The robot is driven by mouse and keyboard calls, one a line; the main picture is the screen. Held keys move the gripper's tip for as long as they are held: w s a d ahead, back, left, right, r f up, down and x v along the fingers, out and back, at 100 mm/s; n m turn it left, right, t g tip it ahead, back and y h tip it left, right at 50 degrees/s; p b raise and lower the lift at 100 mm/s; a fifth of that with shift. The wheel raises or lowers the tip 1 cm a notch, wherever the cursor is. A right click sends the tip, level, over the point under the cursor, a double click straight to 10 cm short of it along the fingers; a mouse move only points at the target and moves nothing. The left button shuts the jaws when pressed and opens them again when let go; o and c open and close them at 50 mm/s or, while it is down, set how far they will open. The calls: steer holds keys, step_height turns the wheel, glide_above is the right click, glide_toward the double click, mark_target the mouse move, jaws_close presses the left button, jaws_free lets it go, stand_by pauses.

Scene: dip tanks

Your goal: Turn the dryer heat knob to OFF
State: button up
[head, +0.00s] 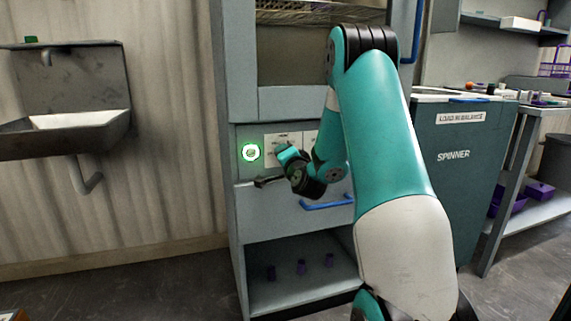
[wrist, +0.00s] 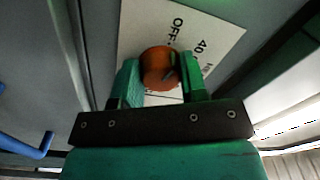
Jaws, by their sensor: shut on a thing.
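The dryer heat knob (wrist: 157,67) is a round orange-brown knob in the wrist view. It stands out from a white label plate (wrist: 215,32) printed with "OFF" and "40". My gripper (wrist: 158,77) has its two green fingers on either side of the knob and is shut on it. A small grey mark shows on the knob's lower right; I cannot tell for sure which label it points to. In the head view, my gripper (head: 287,153) is at the label plate (head: 272,143) on the dryer's front, and the knob is hidden there.
A green-lit round button (head: 250,152) is just left of the plate. A blue drawer handle (head: 327,203) is below. The spinner (head: 455,155) stands to the right, and a sink (head: 75,132) hangs on the wall at left. Small purple things (head: 301,267) sit on the low shelf.

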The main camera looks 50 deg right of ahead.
steer(key=shift+f+n+b, duration=0.2)
steer(key=shift+n+b, duration=1)
steer(key=shift+n, duration=0.4)
steer(key=shift+s+d, duration=0.1)
steer(key=o, duration=0.9)
steer(key=shift+r, duration=0.15)
steer(key=shift+b+v, duration=7.2)
steer(key=shift+v, duration=1.5)
